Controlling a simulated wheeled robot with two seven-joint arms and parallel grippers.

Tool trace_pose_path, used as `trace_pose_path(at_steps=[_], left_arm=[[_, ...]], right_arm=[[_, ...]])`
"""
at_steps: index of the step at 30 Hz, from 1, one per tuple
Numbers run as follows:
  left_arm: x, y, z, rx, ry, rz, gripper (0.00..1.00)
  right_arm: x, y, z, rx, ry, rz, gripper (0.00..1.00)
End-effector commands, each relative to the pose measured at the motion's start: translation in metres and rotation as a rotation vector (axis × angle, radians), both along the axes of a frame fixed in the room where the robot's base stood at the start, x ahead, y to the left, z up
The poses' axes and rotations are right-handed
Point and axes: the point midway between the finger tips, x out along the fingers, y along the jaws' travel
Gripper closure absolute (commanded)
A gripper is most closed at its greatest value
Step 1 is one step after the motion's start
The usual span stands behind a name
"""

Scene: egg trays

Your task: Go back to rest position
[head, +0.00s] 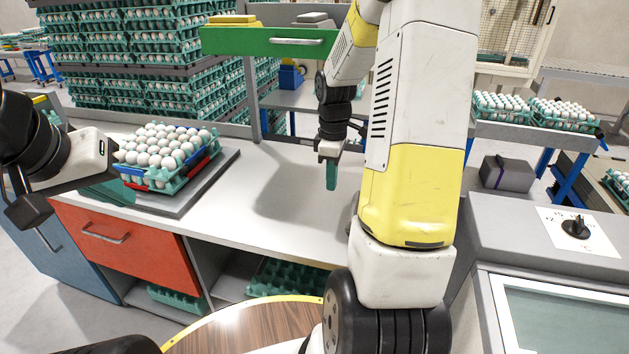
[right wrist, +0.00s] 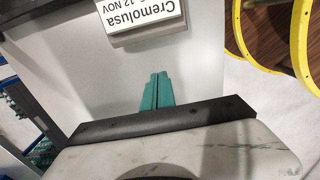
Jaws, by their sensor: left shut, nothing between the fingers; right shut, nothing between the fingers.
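My right gripper (head: 331,172) hangs over the bare middle of the worktop, its teal fingers pointing down. In the right wrist view its fingers (right wrist: 156,92) are together with nothing between them. My left gripper (head: 112,190) is at the left, beside the near left side of an egg tray; it looks shut and empty, though its fingertips are hard to make out. The teal tray (head: 183,180) is filled with white eggs and rests on a dark grey plate (head: 220,172). Neither gripper holds the tray.
The worktop (head: 262,222) is clear between the plate and my right arm. Tall stacks of egg trays (head: 150,60) stand behind. A green drawer (head: 270,41) is above the back. A label box (right wrist: 142,17) shows in the right wrist view. A grey machine with a knob (head: 576,227) is at right.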

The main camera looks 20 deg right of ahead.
Motion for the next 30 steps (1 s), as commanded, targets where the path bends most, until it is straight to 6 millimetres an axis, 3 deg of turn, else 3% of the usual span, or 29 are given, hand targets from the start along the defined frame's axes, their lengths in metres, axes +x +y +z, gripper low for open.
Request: trace_pose_path(at_steps=[8, 13, 21, 25, 30], left_arm=[[0.0, 0.0, 0.0, 0.0, 0.0, 0.0, 1.0], [0.0, 0.0, 0.0, 0.0, 0.0, 0.0, 1.0], [0.0, 0.0, 0.0, 0.0, 0.0, 0.0, 1.0], [0.0, 0.0, 0.0, 0.0, 0.0, 0.0, 1.0], [0.0, 0.0, 0.0, 0.0, 0.0, 0.0, 1.0]], right_arm=[[-0.001, 0.003, 0.016, 0.0, -0.009, -0.012, 1.0], [-0.016, 0.021, 0.056, 0.01, -0.087, -0.128, 1.0], [-0.079, 0.071, 0.139, 0.122, -0.276, -0.474, 1.0], [-0.115, 0.092, 0.163, 0.22, -0.345, -0.635, 1.0], [-0.154, 0.112, 0.179, 0.347, -0.396, -0.8, 1.0]])
